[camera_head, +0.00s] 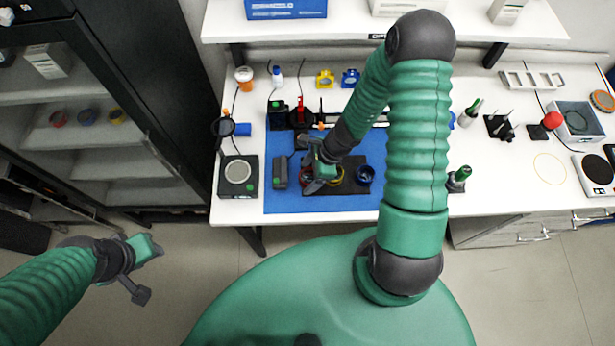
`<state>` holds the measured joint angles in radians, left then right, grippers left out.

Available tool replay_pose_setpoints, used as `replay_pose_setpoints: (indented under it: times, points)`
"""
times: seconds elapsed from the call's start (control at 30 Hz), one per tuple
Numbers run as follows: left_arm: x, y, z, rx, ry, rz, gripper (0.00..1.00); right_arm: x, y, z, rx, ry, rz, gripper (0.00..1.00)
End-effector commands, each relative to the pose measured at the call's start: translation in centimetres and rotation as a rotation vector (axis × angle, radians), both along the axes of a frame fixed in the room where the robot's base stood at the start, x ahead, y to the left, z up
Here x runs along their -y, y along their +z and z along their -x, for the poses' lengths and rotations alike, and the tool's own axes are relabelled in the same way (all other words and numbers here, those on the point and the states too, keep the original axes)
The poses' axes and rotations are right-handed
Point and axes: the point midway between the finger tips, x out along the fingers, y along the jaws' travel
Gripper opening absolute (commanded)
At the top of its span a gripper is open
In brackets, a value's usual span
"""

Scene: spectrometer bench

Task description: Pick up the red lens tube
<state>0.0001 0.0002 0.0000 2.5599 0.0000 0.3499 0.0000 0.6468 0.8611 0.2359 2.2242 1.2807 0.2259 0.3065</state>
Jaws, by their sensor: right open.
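A black holder (350,188) on the blue mat (285,207) carries small round pieces in a row. The red lens tube (306,171) appears at its left end, mostly hidden by my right gripper. A yellow piece (338,176) is in the middle, partly covered, and a blue one (365,175) is at the right. My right gripper (316,182) is open, over the left part of the holder at the red tube; contact cannot be told. My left gripper (150,262) hangs over the floor left of the bench, away from the holder; its jaw opening is unclear.
A black box with a round plate (238,175) stands left of the mat. A dark grey block (280,171) lies left of the holder. Red (301,115), yellow (325,79) and blue (350,78) mounts stand behind. My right arm hides part of the bench.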

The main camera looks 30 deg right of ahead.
Motion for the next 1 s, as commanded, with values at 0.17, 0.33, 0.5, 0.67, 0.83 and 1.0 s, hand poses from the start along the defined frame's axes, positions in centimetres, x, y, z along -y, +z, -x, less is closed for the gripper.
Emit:
replay_pose_setpoints:
  times: [0.17, 0.33, 0.5, 0.67, 0.83, 1.0]
  points:
    - [0.01, -0.13, 0.01, 0.000, 0.000, 0.000, 0.36, -0.19, -0.61, -0.30, -0.001, 0.001, 0.002, 0.74]
    - [0.01, -0.12, 0.00, 0.000, 0.000, 0.000, 0.36, -0.28, -0.59, -0.36, -0.002, 0.001, 0.002, 0.62]
    - [0.00, -0.12, 0.00, 0.000, 0.000, 0.000, 0.36, -0.25, -0.54, -0.28, -0.001, 0.001, 0.002, 0.40]
    - [0.00, -0.12, 0.00, 0.000, 0.000, 0.000, 0.36, -0.16, -0.53, -0.24, 0.000, 0.001, 0.001, 0.19]
    - [0.00, -0.12, 0.00, 0.000, 0.000, 0.000, 0.36, -0.16, -0.54, -0.29, 0.000, 0.001, 0.001, 0.04]
    - [0.01, -0.07, 0.00, 0.000, 0.000, 0.000, 0.36, -0.16, -0.52, -0.31, 0.000, 0.001, 0.001, 0.04]
